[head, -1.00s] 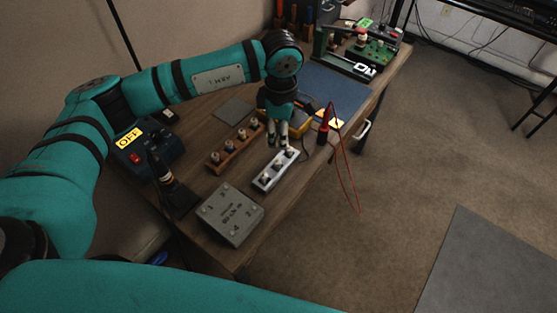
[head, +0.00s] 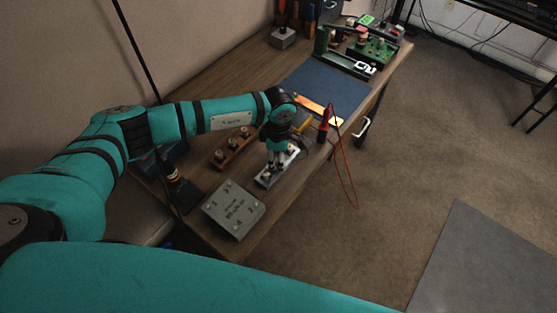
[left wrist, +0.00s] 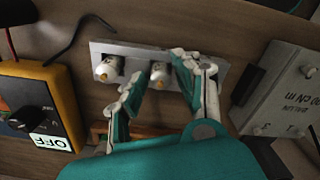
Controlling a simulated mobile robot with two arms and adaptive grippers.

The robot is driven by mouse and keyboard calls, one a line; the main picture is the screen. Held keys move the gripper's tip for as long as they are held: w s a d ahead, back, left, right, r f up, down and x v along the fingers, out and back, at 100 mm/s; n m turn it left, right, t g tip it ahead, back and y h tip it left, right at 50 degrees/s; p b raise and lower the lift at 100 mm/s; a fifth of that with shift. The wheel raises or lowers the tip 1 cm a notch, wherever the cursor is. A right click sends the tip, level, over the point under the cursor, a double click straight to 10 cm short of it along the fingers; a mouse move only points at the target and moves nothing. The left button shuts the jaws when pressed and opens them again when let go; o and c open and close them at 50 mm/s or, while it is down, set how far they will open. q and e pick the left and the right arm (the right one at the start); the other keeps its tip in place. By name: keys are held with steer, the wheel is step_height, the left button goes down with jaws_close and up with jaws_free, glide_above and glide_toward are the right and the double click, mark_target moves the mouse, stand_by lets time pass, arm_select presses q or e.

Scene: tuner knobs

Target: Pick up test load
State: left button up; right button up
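A silver rack (head: 264,183) lies on the workbench and holds small white pieces with orange tips. In the left wrist view the rack (left wrist: 100,48) shows one white piece (left wrist: 107,68) at the left and another (left wrist: 160,73) near its middle. No label shows which piece is the test load. My left gripper (head: 276,168) is low over the rack. In the left wrist view its fingers (left wrist: 155,75) are apart, with the middle piece in the gap between them; contact cannot be told. The right finger hides part of the rack. My right gripper is out of view.
A grey box (head: 233,209) stands close in front of the rack. A wooden rack (head: 234,149) with knobs is at its left. A yellow meter marked OFF (left wrist: 40,105) is close by. A red probe (head: 324,122) with a hanging cable stands at the right. The blue mat (head: 310,85) has free room.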

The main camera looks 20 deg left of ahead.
arm_select(q)
jaws_close()
steer(key=shift+r, duration=0.1)
